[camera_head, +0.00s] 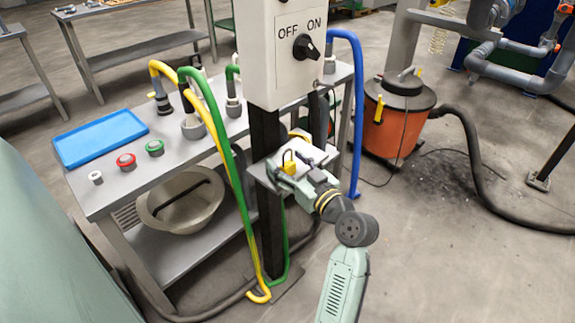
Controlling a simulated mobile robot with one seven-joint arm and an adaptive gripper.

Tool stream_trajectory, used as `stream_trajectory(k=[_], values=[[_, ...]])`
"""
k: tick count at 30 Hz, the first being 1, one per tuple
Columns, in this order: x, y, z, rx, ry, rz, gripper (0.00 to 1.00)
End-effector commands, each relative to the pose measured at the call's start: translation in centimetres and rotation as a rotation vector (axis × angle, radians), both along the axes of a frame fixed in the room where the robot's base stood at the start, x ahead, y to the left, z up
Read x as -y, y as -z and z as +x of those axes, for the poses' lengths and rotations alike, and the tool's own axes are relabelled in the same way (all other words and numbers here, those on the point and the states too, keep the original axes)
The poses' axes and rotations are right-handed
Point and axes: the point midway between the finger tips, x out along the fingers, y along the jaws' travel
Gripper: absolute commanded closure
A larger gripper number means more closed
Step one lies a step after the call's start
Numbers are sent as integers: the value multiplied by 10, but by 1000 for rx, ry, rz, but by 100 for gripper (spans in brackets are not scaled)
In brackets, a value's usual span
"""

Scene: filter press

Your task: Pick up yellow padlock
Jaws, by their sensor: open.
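The yellow padlock (289,167) shows a yellow body and a dark shackle. It is by a small shelf plate (262,177) on the dark post under the switch box. My gripper (292,172) is at the end of my arm, right at the padlock, with its fingers around or just beside it. The jaws are open. Whether a finger touches the padlock is too small to tell, and part of the shelf is hidden behind my gripper.
A grey OFF/ON switch box (274,75) stands above my gripper. A grey workbench (110,196) on the left bears a blue tray (100,136), red and green buttons, and several hoses. An orange vacuum (398,122) stands on the right.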

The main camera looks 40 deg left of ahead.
Motion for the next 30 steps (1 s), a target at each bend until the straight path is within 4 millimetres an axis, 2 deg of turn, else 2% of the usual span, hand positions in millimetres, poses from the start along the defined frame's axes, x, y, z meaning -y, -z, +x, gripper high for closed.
stream_trajectory(k=[4, 27, 30], values=[[0, 0, 0, 0, 0, 0, 39], [0, 0, 0, 0, 0, 0, 91], [0, 0, 0, 0, 0, 1, 94]])
